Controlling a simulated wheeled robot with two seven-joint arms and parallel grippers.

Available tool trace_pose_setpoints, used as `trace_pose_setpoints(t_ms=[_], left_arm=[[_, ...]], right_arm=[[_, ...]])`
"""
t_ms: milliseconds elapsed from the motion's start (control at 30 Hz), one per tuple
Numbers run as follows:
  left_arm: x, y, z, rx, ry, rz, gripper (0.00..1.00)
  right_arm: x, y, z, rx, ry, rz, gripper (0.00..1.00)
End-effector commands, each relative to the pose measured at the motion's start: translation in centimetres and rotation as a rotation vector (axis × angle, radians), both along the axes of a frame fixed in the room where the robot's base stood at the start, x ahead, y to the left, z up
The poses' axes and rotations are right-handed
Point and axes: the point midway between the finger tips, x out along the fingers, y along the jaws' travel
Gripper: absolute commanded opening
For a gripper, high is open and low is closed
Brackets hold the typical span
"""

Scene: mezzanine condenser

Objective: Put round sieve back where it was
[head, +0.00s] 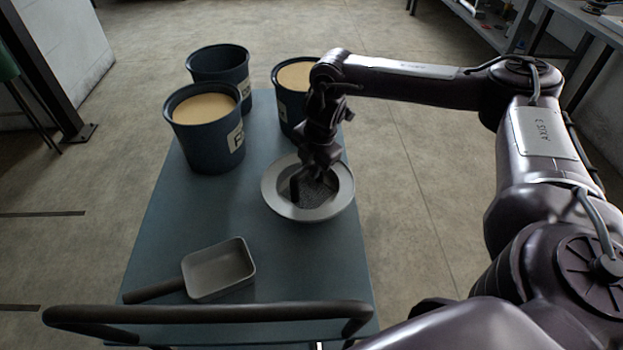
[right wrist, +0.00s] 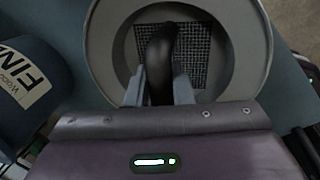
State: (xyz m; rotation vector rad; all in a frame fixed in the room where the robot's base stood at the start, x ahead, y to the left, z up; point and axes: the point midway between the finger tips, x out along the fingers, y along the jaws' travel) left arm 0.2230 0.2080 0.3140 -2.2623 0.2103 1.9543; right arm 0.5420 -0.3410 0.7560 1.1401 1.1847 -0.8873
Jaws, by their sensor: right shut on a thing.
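The round sieve (head: 273,193) is a shallow grey ring with a dark mesh in its middle, over the right side of the blue-grey cart top (head: 205,210). In the right wrist view the sieve (right wrist: 252,50) shows its wide rim and a thick black arched handle across the mesh. My right gripper (head: 312,180) reaches down into the sieve; in the right wrist view its fingers (right wrist: 160,88) are closed on that handle. I cannot tell whether the sieve touches the cart top. My left gripper is not in view.
A dark bucket of tan material (head: 207,140) stands at the cart's left, with an emptier-looking bucket (head: 218,65) behind. Another tan-filled bucket (head: 284,105) stands beyond the sieve. A grey scoop (head: 220,270) lies near the cart's push bar (head: 200,312). The cart's middle is clear.

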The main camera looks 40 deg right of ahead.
Motion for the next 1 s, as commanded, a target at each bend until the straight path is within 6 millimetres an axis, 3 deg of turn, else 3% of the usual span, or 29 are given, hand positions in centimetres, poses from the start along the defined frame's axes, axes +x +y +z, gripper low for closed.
trace_pose_setpoints(t_ms=[300,700,733,867,1000], left_arm=[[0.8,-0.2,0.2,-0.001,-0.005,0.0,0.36],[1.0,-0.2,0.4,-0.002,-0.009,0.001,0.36],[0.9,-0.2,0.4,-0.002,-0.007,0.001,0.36],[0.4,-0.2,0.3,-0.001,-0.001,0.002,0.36],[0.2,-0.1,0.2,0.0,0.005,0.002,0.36]], right_arm=[[0.0,0.0,-4.1,-0.001,0.001,0.001,0.0],[0.0,0.0,-4.6,0.0,0.0,0.0,0.0],[0.0,0.0,-4.6,0.0,0.001,0.001,0.25],[0.0,0.0,-4.6,0.0,0.001,0.001,0.42],[0.0,0.0,-4.6,0.0,0.001,0.001,0.43]])
